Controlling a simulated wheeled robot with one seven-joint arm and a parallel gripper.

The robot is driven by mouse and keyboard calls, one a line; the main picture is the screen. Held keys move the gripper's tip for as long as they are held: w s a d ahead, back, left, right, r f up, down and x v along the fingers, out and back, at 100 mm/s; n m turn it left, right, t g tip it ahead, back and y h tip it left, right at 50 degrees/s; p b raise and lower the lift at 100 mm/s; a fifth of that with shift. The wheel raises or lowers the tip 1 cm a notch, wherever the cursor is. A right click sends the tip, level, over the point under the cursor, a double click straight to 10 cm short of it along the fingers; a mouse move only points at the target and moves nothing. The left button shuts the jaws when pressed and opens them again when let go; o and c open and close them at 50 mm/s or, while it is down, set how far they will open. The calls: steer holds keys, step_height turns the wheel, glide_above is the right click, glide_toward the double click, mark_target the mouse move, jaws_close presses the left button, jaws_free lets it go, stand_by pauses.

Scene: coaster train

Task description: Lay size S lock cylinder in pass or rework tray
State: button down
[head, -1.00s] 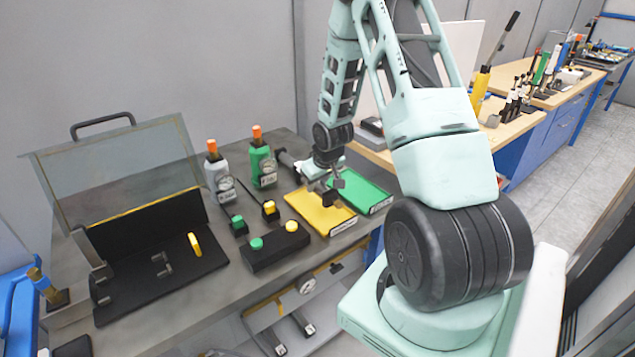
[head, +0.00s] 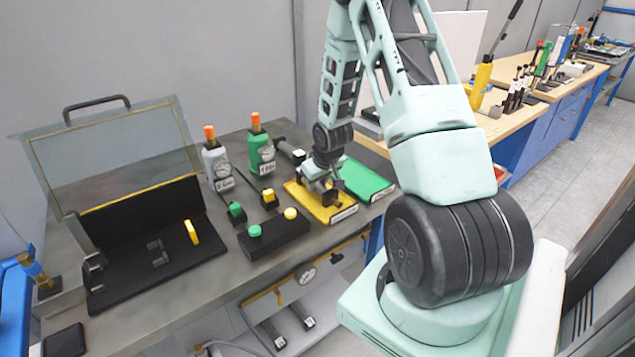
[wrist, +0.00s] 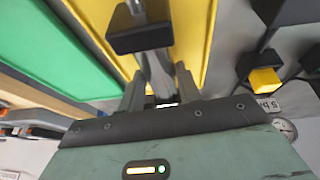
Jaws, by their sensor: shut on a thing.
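The yellow tray (head: 318,210) lies flat on the grey bench, with the green tray (head: 365,180) beside it on the right. Each has a label on its front edge that I cannot read. My gripper (head: 326,188) is low over the yellow tray. It is shut on the lock cylinder (wrist: 159,72), a grey metal piece with a dark block-like end, seen between the fingers in the wrist view. The yellow tray (wrist: 190,30) lies behind it there, and the green tray (wrist: 50,50) is at the left. I cannot tell whether the cylinder touches the tray.
A black box with a green and a yellow button (head: 270,238) stands left of the yellow tray. Behind are a grey gauge bottle (head: 215,165) and a green one (head: 261,155). A black fixture with a raised clear lid (head: 120,155) stands at the left.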

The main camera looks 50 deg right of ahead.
steer(key=shift+w+r, duration=0.1)
steer(key=shift+r, duration=0.05)
steer(key=c, duration=0.9)
jaws_free()
steer(key=shift+s, duration=0.2)
steer(key=p+v, duration=0.1)
steer(key=v, duration=1.6)
steer(key=shift+r, duration=0.1)
